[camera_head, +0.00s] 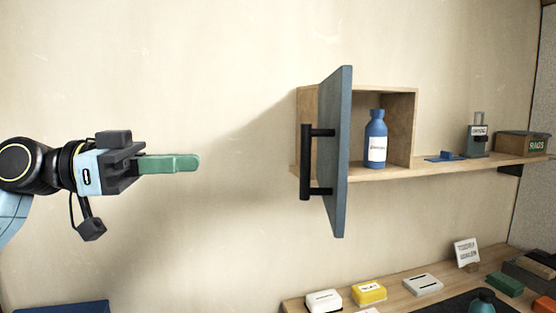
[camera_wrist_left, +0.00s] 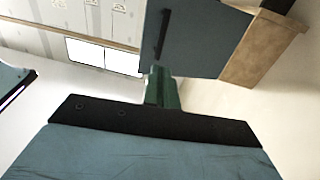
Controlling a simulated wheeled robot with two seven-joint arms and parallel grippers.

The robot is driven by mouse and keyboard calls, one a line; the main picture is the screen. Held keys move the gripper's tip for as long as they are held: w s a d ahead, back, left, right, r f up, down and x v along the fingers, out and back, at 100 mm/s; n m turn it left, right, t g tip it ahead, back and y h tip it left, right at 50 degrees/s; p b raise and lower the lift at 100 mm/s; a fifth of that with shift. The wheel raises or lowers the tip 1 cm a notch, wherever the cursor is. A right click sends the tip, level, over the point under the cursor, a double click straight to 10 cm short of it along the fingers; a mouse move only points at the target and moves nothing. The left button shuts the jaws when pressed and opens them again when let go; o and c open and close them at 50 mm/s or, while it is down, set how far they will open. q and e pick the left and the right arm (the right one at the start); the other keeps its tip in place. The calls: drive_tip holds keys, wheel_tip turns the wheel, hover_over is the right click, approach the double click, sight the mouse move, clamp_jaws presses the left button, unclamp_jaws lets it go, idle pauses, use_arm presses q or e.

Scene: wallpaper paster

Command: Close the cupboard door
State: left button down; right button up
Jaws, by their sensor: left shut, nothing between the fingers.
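The cupboard is a small open-fronted wooden box (camera_head: 404,128) on the wall. Its blue-grey door (camera_head: 341,150) stands wide open, swung out from the left side, with a black bar handle (camera_head: 306,160) on its left face. A blue bottle (camera_head: 376,140) with a white label stands inside. My left gripper (camera_head: 198,162) has green fingers, shut and empty, pointing right, left of the handle and apart from it. In the left wrist view the green fingers (camera_wrist_left: 157,85) show below the door (camera_wrist_left: 195,40) and its handle (camera_wrist_left: 162,34). My right gripper is not in view.
A wooden shelf (camera_head: 450,165) runs right from the cupboard, bearing a grey-green device (camera_head: 477,137) and a box (camera_head: 521,144). A lower bench (camera_head: 395,293) holds several small boxes. The wall space between my left gripper and the door is clear.

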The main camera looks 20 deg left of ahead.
use_arm(q)
drive_tip(key=p, duration=0.3)
approach(301, 159)
drive_tip(key=p+x, duration=0.2)
drive_tip(key=x, duration=0.3)
drive_tip(key=shift+w+d+r, duration=0.1)
drive_tip(key=shift+w+d, duration=0.1)
drive_tip(key=shift+w+d+p, duration=0.3)
drive_tip(key=shift+d, duration=0.25)
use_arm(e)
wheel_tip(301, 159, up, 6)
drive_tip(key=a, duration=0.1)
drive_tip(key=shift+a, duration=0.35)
